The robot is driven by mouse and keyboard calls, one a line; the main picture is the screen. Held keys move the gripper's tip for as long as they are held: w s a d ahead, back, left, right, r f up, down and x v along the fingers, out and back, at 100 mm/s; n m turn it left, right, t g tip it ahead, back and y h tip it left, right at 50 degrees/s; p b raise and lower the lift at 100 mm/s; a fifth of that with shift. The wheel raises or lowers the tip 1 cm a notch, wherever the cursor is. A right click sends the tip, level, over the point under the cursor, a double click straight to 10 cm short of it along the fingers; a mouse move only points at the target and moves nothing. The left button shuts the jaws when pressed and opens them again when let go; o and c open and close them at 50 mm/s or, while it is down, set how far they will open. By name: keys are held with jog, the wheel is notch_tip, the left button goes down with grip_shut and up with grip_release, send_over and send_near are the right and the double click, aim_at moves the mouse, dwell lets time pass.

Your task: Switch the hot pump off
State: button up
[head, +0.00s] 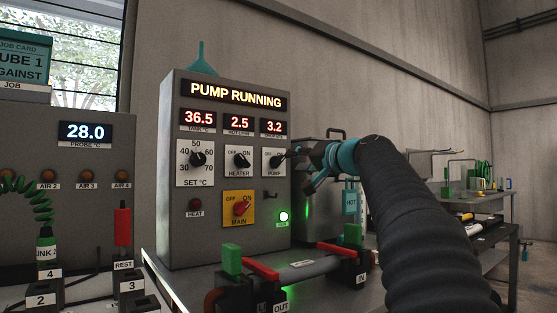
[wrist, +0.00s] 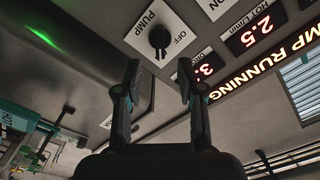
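The pump switch (head: 276,160) is a black knob on a white plate marked OFF and ON, at the right of the grey control panel (head: 185,240). The sign (head: 235,95) reads PUMP RUNNING, and a green lamp (head: 284,217) is lit. In the wrist view the pump knob (wrist: 158,38) lies just beyond my fingertips, roughly in line with the gap. My gripper (head: 300,166) is beside the pump plate in the head view. In the wrist view my gripper (wrist: 160,80) is open, with nothing between its fingers. I cannot tell exactly which way the knob points.
The heater knob (head: 241,160) is close left of the pump knob. A red main switch (head: 241,208) on yellow sits below. A metal tank (head: 315,220) stands right of the panel. Pipe fittings with red and green handles (head: 232,261) are in front.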

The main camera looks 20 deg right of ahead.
aim_at(281, 162)
jog(key=p+x, duration=0.3)
jog(key=x, duration=0.3)
jog(key=shift+w+r, duration=0.15)
jog(key=shift+w, duration=0.15)
jog(key=shift+w+a, duration=0.2)
jog(key=shift+w, duration=0.15)
grip_shut()
jog(key=shift+f, duration=0.2)
